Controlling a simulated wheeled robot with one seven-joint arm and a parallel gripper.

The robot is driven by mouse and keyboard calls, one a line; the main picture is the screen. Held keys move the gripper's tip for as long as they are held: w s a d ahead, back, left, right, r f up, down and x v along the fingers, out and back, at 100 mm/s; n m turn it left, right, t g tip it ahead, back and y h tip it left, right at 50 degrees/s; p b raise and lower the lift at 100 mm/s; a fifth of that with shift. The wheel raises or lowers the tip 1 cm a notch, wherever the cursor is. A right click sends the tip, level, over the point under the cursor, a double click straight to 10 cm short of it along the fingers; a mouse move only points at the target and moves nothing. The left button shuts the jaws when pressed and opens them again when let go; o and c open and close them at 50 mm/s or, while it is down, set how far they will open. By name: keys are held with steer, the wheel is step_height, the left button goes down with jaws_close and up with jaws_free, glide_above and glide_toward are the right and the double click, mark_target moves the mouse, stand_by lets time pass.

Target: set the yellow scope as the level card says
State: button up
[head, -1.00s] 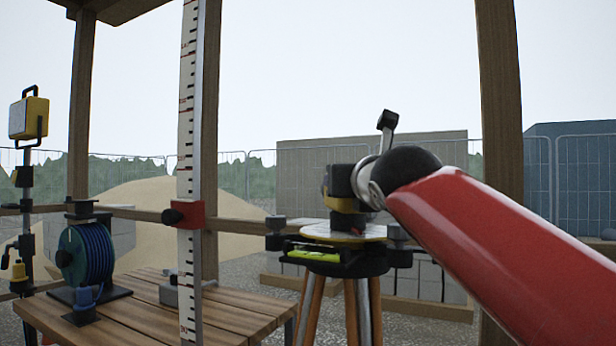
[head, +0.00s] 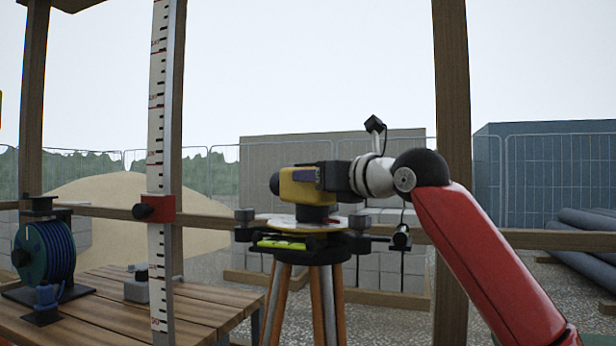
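The yellow scope (head: 298,187) sits upright on a round white plate (head: 290,223) on top of a tripod, with its dark end pointing left. A yellow-green bubble vial (head: 281,244) shows below the plate's front edge. My gripper (head: 310,177) reaches in from the right, level with the scope, and meets its right end. A greyish-purple patch on the scope's near side may be a finger. The fingers are not clear enough to show whether they grip it. No readable level card shows.
A measuring staff (head: 160,120) with a red clamp (head: 154,208) stands left of the tripod. A slatted wooden table (head: 110,305) holds a blue cable reel (head: 45,250) and a small grey box (head: 141,288). A wooden post (head: 452,120) and rail stand close by my arm.

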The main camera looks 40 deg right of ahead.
stand_by(0.5)
steer(key=o, duration=1.4)
steer(key=shift+a+m+h, duration=0.1)
steer(key=shift+m+h, duration=0.2)
steer(key=shift+h, duration=0.1)
